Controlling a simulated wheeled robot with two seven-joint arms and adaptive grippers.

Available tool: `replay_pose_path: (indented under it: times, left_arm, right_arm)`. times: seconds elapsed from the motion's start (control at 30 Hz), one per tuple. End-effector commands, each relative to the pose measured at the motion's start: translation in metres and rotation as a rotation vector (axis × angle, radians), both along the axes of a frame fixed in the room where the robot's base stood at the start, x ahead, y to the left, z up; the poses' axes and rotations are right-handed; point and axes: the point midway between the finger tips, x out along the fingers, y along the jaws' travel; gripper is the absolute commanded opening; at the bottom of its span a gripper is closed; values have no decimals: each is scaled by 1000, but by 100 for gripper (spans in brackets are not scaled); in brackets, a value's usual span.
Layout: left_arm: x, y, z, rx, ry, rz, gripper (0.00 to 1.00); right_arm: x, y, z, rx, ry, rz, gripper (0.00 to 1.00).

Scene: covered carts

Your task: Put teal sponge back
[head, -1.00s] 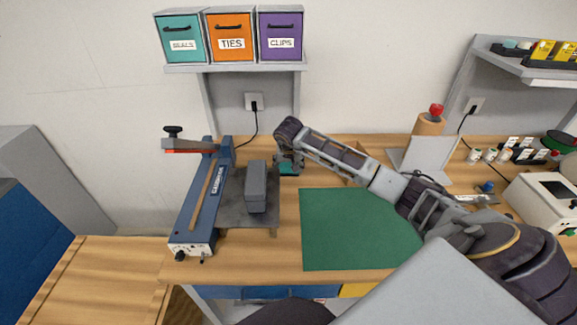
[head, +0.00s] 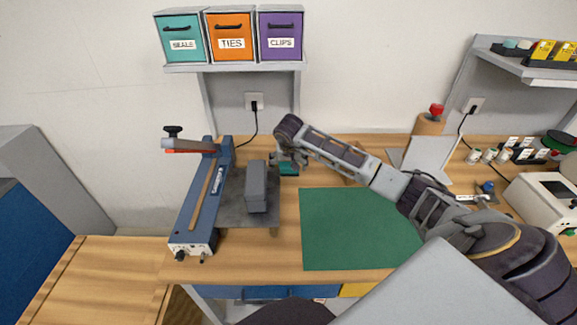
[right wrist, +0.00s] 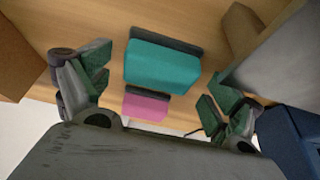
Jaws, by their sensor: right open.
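The teal sponge (head: 289,168), a block with a dark layer along one side, rests on the wooden bench behind the green mat. It shows clearly in the right wrist view (right wrist: 163,66). My right gripper (head: 287,158) is just above and behind it in the head view. In the right wrist view my right gripper (right wrist: 155,92) is open, its green-padded fingers apart and nothing held. The sponge appears beyond the gap between them; I cannot tell the exact clearance. A pink block (right wrist: 146,104) with a dark edge lies beside the teal sponge. My left gripper is out of view.
The blue sealer (head: 205,195) and a grey block (head: 256,188) on a dark plate stand left of the sponge. The green mat (head: 355,232) is clear in front. Labelled bins (head: 231,38) sit on a wall shelf above. A grey panel (head: 428,155) stands to the right.

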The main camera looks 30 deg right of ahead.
Motion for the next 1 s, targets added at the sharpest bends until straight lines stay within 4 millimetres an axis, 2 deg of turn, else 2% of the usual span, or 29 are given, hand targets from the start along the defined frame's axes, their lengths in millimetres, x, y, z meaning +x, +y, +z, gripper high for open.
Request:
replay_pose_path:
  times: [0.37,0.7,1.0]
  left_arm:
    - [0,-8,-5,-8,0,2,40]
    - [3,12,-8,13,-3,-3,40]
    - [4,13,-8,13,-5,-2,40]
  right_arm:
    - [-16,9,47,-4,-3,1,92]
    - [-31,19,90,-2,-1,0,92]
    - [-37,22,103,-2,1,0,92]
